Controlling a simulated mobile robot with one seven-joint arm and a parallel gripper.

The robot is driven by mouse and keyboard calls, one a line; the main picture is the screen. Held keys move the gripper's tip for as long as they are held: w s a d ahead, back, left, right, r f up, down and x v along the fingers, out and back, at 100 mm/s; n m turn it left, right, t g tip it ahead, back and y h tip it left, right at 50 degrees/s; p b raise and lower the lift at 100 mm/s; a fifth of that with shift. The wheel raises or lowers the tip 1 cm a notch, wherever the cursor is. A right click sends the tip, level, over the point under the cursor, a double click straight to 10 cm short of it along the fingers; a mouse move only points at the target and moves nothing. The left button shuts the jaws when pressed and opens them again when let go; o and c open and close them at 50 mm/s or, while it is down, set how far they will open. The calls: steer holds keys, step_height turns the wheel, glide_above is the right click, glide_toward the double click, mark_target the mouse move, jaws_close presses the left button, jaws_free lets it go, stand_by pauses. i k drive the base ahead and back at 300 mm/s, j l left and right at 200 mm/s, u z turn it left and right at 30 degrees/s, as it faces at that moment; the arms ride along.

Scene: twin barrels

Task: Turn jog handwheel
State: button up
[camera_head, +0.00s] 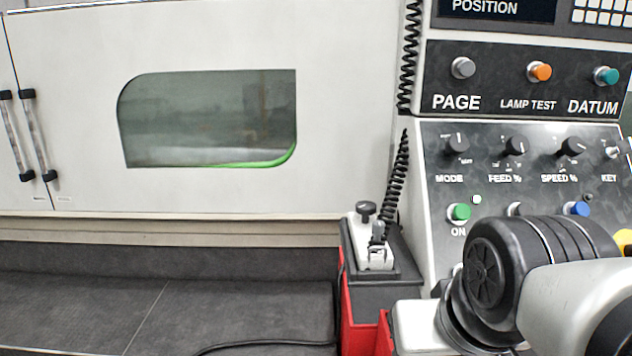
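A small white hand unit (376,254) with a black knob (365,209) on top sits on a dark-topped box at lower centre. A black coiled cable (397,185) runs down to it from the control panel. The knob may be the jog handwheel, but no handwheel marking is legible. My arm, with a black round joint and white links, fills the lower right, to the right of the hand unit. My gripper does not show in this view. The arm hides part of the lower panel.
The control panel (520,190) stands at right with several knobs and coloured buttons. The machine's white door (70,120) with a window (210,118) fills the left. The box (356,315) has red sides.

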mark_target(366, 208)
steer(key=j+z, duration=0.15)
steer(key=j, duration=0.85)
steer(key=i+j+u, duration=0.25)
steer(key=i+l, duration=0.05)
